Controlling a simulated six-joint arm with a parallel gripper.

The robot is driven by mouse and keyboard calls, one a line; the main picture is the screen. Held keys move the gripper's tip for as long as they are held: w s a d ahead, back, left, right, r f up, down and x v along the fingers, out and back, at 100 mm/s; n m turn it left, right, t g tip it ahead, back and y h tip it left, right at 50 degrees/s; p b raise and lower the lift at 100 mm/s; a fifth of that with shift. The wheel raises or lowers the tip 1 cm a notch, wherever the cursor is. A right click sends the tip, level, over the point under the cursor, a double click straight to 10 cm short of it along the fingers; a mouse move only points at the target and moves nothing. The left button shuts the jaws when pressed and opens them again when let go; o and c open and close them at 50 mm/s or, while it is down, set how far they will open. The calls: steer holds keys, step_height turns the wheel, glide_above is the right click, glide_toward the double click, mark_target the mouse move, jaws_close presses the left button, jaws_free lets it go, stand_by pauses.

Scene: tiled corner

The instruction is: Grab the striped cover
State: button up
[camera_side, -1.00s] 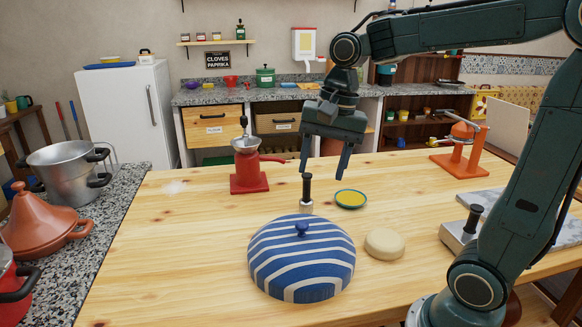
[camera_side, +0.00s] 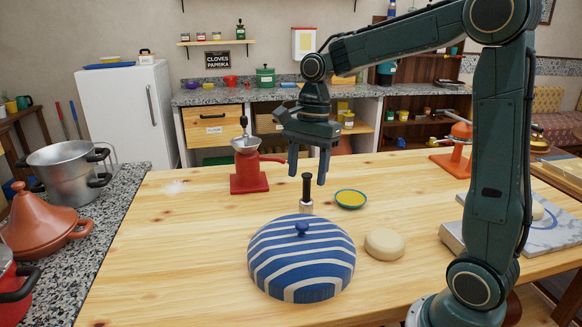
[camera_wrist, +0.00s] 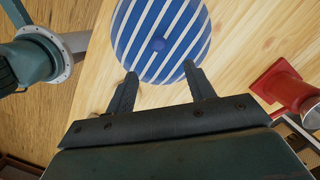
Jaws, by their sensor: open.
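The striped cover (camera_side: 300,262) is a blue and white dome with a small blue knob on top. It sits on the wooden table in the side view. My gripper (camera_side: 306,178) is open and empty, in the air above and behind the cover, pointing down. In the wrist view the cover (camera_wrist: 160,62) shows at the top, beyond the tips of my gripper (camera_wrist: 159,75). Its knob lies roughly midway between the two fingers in that picture. The gripper and cover are apart in the side view.
A black-handled tool (camera_side: 306,200) stands just behind the cover. A yellow-filled dish (camera_side: 351,199) and a pale round disc (camera_side: 385,243) are to its right. A red grinder (camera_side: 248,172) stands behind left. The table's left front (camera_side: 180,270) is clear.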

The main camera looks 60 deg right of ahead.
glide_above(302, 223)
steer(key=shift+d+f, duration=0.25)
steer(key=shift+f, duration=1.45)
steer(key=shift+d+f, duration=0.2)
steer(key=shift+f, duration=1.45)
steer(key=shift+f, duration=0.1)
steer(key=shift+a+f, duration=0.2)
steer(key=shift+f, duration=1.05)
steer(key=shift+a+f, duration=0.15)
steer(key=shift+f, duration=1.05)
steer(key=shift+c, duration=0.4)
jaws_close()
